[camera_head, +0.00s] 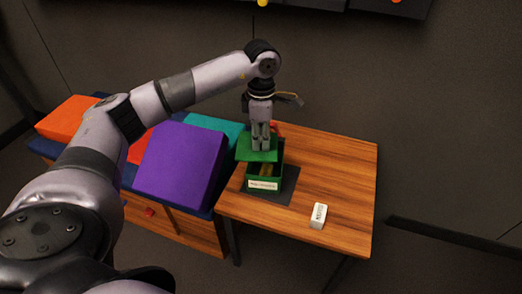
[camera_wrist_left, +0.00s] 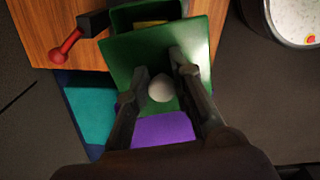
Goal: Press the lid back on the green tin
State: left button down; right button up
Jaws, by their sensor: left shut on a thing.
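The green tin (camera_head: 279,178) stands upright and uncovered on a dark mat (camera_head: 285,194) on the wooden table, with a white label on its front and something brownish inside. My left gripper (camera_head: 261,147) points down and is shut on the green lid (camera_head: 245,153), which it holds above the tin, off toward the left. In the left wrist view the lid (camera_wrist_left: 125,55) has a pale round knob (camera_wrist_left: 161,89) between my fingers, and part of the tin (camera_wrist_left: 135,18) shows beyond the lid's edge. The lid hides part of the tin's opening. My right gripper is out of view.
A small white block (camera_head: 318,215) lies near the table's front edge. A red-handled object (camera_wrist_left: 66,48) lies beside the tin. Purple (camera_head: 180,165), orange and teal cushions sit left of the table (camera_head: 340,165). A round pale container (camera_wrist_left: 293,18) shows at the wrist view's upper right.

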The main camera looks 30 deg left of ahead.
pick_arm(q)
notch_tip(320, 180, up, 4)
jog(key=shift+w+f, duration=0.1)
jog(key=shift+f, duration=0.1)
notch_tip(320, 180, up, 8)
jog(key=p, duration=0.1)
jog(key=shift+r+p, duration=0.15)
jog(key=shift+p, duration=0.15)
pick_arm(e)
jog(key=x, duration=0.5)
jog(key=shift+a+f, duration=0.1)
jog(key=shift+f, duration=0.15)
